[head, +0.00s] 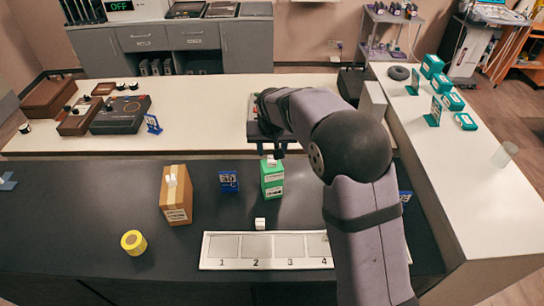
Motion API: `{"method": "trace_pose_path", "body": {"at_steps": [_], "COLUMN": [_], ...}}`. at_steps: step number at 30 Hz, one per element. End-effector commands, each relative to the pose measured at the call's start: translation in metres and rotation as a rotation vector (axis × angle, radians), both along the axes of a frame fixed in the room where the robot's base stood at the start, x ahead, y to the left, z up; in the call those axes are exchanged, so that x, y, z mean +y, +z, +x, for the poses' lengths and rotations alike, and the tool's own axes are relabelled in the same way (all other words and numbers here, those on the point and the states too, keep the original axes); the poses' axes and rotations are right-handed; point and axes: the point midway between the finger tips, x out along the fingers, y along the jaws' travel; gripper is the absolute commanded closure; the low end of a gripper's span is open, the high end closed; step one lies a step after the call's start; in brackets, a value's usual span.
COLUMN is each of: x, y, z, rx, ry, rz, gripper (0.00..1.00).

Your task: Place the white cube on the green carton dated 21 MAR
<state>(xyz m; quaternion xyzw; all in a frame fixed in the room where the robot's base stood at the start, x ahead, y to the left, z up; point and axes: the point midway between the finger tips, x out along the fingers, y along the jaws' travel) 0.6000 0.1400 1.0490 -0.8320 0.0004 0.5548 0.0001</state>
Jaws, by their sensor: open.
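A green carton (272,184) stands upright on the dark counter (110,210). It has a white label on its front, too small to read a date. A small white cube (260,223) lies on the counter in front of the carton, just behind the numbered board. My gripper (273,153) is open, pointing down right above the green carton. A small white patch (272,160) shows at the carton's top, just under the fingers. I cannot tell whether it is another cube or part of the carton.
A white board (207,250) with numbered squares lies in front, partly behind my arm. A brown box (176,195), a yellow roll (133,242) and a blue sign (229,181) stand to the left. Several teal cartons (432,66) stand on the right counter. Free counter lies at left.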

Motion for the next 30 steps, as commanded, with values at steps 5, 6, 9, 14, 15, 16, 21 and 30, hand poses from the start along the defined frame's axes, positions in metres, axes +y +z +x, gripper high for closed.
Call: {"method": "trace_pose_path", "body": {"at_steps": [5, 6, 9, 14, 15, 16, 21, 30], "x": [0.001, 0.001, 0.001, 0.001, 0.0, 0.0, 0.0, -0.027], "y": [0.028, 0.033, 0.046, 0.057, 0.059, 0.06, 0.061, 0.048], "z": [-0.012, -0.015, -0.019, -0.025, -0.025, -0.026, -0.026, -0.055], "rx": [-0.003, -0.002, -0.002, 0.0, 0.001, 0.001, 0.001, 0.052], "ry": [0.001, 0.001, 0.0, 0.0, 0.0, 0.0, 0.0, -0.002], "rz": [0.002, 0.002, 0.001, 0.001, 0.0, 0.0, 0.0, -0.013], "gripper": [0.59, 0.59, 0.59, 0.59, 0.59, 0.59, 0.59, 0.59]}}
